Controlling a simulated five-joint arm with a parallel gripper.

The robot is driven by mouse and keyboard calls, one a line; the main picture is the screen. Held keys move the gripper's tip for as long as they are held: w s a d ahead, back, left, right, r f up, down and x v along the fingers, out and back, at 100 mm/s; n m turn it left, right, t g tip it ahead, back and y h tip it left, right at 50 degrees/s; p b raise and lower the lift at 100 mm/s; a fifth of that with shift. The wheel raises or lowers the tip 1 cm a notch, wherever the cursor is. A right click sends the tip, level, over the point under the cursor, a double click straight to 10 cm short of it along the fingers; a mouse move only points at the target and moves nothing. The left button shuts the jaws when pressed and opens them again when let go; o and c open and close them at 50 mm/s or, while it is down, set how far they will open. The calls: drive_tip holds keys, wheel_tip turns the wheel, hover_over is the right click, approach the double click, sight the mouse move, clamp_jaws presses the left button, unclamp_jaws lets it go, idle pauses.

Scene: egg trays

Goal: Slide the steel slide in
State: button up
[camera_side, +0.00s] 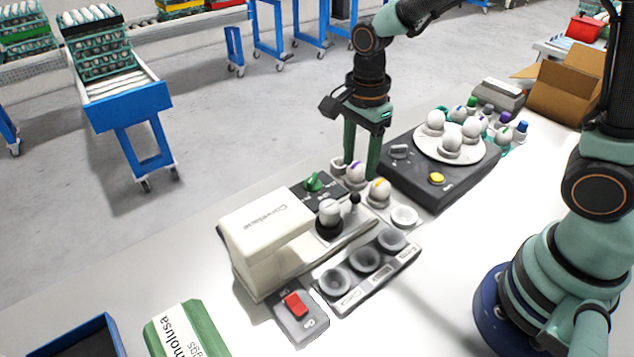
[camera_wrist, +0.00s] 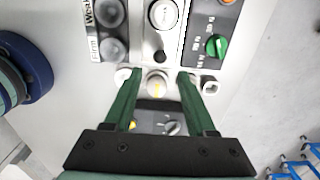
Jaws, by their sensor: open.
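The steel slide (camera_side: 344,231) sticks out from the white housing (camera_side: 262,232). A white egg (camera_side: 329,210) sits in a dark cup on it, and a black knob (camera_side: 355,198) stands at its outer end. The wrist view shows the slide (camera_wrist: 174,41), the egg (camera_wrist: 163,14) and the knob (camera_wrist: 160,57) ahead of my fingers. My gripper (camera_side: 360,170) is open, pointing down behind the knob, apart from it. In the wrist view my gripper (camera_wrist: 157,73) has its fingers either side of a yellow-marked egg (camera_wrist: 157,84); contact cannot be told.
Beside the slide are a panel with a green knob (camera_side: 313,182) and a block of dark bowls (camera_side: 364,259). A turntable unit (camera_side: 436,178) with eggs is behind. A red switch (camera_side: 296,304) lies in front.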

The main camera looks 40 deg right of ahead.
sight(356, 194)
drive_tip(key=shift+f, duration=4.5)
drive_tip(key=shift+f, duration=0.35)
drive_tip(key=shift+c, duration=0.3)
clamp_jaws()
drive_tip(key=shift+w+a, duration=0.1)
drive_tip(key=shift+a, duration=4.35)
drive_tip(key=shift+o, duration=0.3)
unclamp_jaws()
drive_tip(key=shift+r, duration=3)
drive_tip(key=shift+r, duration=0.1)
